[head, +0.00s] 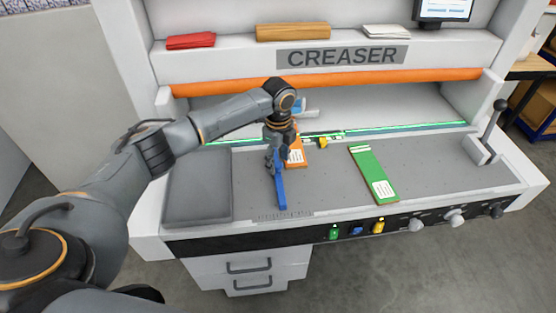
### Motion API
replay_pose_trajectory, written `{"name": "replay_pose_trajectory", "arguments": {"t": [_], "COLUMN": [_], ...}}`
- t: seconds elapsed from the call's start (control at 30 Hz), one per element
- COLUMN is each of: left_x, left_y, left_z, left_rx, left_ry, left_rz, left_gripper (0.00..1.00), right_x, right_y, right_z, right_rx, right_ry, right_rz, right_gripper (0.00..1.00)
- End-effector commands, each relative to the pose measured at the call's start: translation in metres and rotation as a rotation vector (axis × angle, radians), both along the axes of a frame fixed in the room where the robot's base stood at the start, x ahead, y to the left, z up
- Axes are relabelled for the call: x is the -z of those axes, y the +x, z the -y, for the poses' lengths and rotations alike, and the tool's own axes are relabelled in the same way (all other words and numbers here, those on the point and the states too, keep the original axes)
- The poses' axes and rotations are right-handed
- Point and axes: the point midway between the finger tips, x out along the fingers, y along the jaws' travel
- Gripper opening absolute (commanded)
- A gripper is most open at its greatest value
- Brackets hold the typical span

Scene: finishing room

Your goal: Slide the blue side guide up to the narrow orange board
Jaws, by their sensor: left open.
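The blue side guide (281,190) is a long bar on the grey bed of the creaser, lying front to back. The narrow orange board (296,160), with a white label, lies just right of the guide's far part. My arm partly hides the board. I cannot tell whether guide and board touch. My left gripper (273,166) is open, pointing down at the guide's far part, left of the orange board. Whether its fingers touch the guide is unclear. My right gripper is not in view.
A green board (373,175) lies on the bed to the right, with bare bed between. A dark grey pad (198,186) is at the left. A lever (490,135) stands at the right end. The orange bar (400,77) spans the machine above the bed.

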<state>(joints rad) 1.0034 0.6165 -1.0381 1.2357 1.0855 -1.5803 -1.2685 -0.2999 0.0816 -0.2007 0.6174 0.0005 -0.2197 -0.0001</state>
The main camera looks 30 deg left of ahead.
Motion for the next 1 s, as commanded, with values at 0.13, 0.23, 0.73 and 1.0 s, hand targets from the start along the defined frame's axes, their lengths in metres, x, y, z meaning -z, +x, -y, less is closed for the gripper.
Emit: {"name": "replay_pose_trajectory", "arguments": {"t": [0.13,0.23,0.73,1.0], "left_x": [-0.025,-0.047,-0.114,-0.114], "left_y": [0.001,0.002,0.001,0.001], "left_z": [0.000,0.000,0.000,0.001], "left_rx": [0.000,-0.001,0.000,0.000], "left_ry": [0.000,0.000,0.002,0.001], "left_rz": [0.005,0.006,-0.001,-0.001], "left_gripper": [0.52,0.52,0.52,0.52], "right_x": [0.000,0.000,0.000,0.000], "right_y": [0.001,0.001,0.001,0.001], "right_z": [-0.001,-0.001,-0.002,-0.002], "right_rx": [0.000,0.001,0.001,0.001], "right_ry": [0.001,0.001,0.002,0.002], "right_rz": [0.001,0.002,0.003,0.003], "right_gripper": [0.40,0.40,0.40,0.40]}}
